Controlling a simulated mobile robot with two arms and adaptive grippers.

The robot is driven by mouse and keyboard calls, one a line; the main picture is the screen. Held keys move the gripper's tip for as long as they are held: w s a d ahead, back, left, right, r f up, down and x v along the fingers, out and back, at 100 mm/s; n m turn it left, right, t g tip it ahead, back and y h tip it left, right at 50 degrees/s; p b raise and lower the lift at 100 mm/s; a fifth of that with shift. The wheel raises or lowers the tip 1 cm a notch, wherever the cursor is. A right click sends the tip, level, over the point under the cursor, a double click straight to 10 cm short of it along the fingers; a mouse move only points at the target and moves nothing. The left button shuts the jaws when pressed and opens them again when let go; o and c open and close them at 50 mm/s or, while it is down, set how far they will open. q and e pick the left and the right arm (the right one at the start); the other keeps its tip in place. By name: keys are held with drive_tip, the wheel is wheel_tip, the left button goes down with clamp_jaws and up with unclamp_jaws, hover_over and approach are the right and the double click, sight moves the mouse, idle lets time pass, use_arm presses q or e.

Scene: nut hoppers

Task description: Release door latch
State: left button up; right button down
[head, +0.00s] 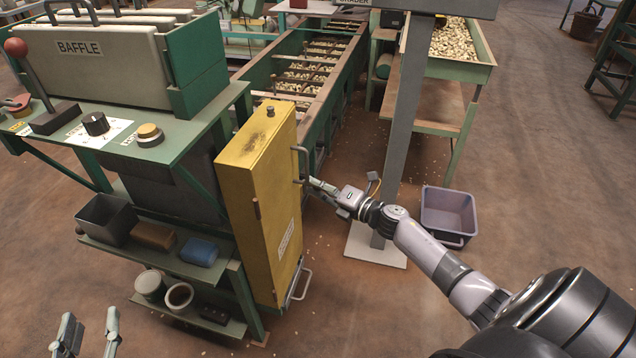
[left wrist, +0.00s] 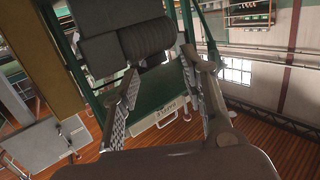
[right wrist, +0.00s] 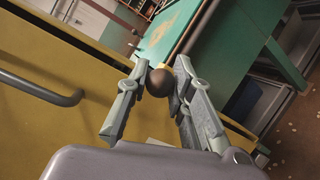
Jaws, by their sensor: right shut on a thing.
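The yellow door (head: 258,165) stands upright beside the green machine, with a bar handle (head: 301,163) high on its right side. My right gripper (head: 312,184) is at that side, just below the handle. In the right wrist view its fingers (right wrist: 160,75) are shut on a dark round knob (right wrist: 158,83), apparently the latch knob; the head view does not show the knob. The bar handle (right wrist: 40,88) lies left of the fingers there. My left gripper (head: 88,340) is low at the front left, open and empty. Its spread fingers also show in the left wrist view (left wrist: 168,95).
A control panel (head: 125,145) with a red-knobbed lever stands left of the door. Shelves below hold bins (head: 105,218) and cans. A grey post (head: 398,150) and a grey-purple crate (head: 448,212) are right of my right gripper. The floor in front is clear.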

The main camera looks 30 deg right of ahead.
drive_tip(key=shift+a+r+m+p, duration=0.15)
drive_tip(key=shift+m+p, duration=0.15)
drive_tip(key=shift+p, duration=0.35)
drive_tip(key=shift+w+m+g+p, duration=0.15)
drive_tip(key=shift+m+g+p, duration=0.25)
drive_tip(key=shift+m+p, duration=0.15)
use_arm(q)
drive_tip(key=s+a+f+g+y, duration=0.2)
drive_tip(key=s+a+f+g, duration=0.1)
drive_tip(key=s+f+g, duration=0.4)
wheel_tip(320, 180, down, 4)
drive_tip(key=shift+a+r+g, duration=0.2)
drive_tip(key=shift+a+g, duration=0.05)
drive_tip(key=shift+g, duration=0.05)
drive_tip(key=shift+s, duration=0.1)
use_arm(e)
drive_tip(key=c, duration=1.7)
unclamp_jaws()
use_arm(q)
drive_tip(key=shift+a, duration=0.1)
use_arm(e)
drive_tip(key=o, duration=0.3)
drive_tip(key=shift+w, duration=0.15)
drive_tip(key=shift+s+d, duration=0.2)
drive_tip(key=shift+s, duration=0.05)
drive_tip(key=v, duration=1.1)
drive_tip(key=shift+s, duration=0.25)
